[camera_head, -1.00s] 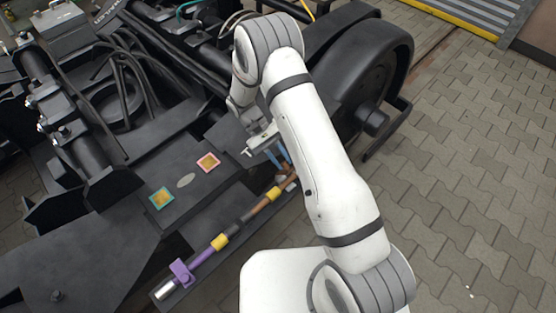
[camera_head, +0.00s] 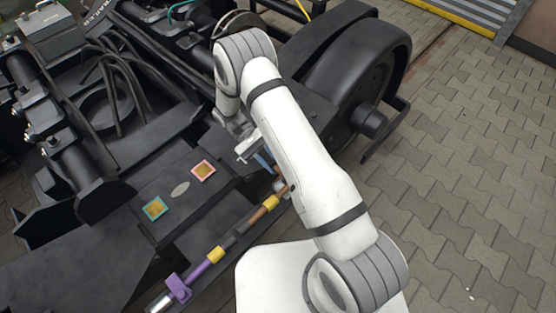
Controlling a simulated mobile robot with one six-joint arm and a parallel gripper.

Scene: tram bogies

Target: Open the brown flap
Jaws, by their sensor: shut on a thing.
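My gripper (camera_head: 266,162), with blue fingers, is near the upper right end of a pipe (camera_head: 236,233) on the bogie's side. My white arm hides most of the fingertips. The jaws are shut on the brown flap, which is largely hidden behind my arm and gripper. The pipe has brown, dark, yellow and purple sections and a bright metal end. How far the flap is turned cannot be told.
A purple clamp (camera_head: 178,288) sits near the pipe's lower end. A large black wheel (camera_head: 362,75) stands right of my gripper. Paving on the right is clear.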

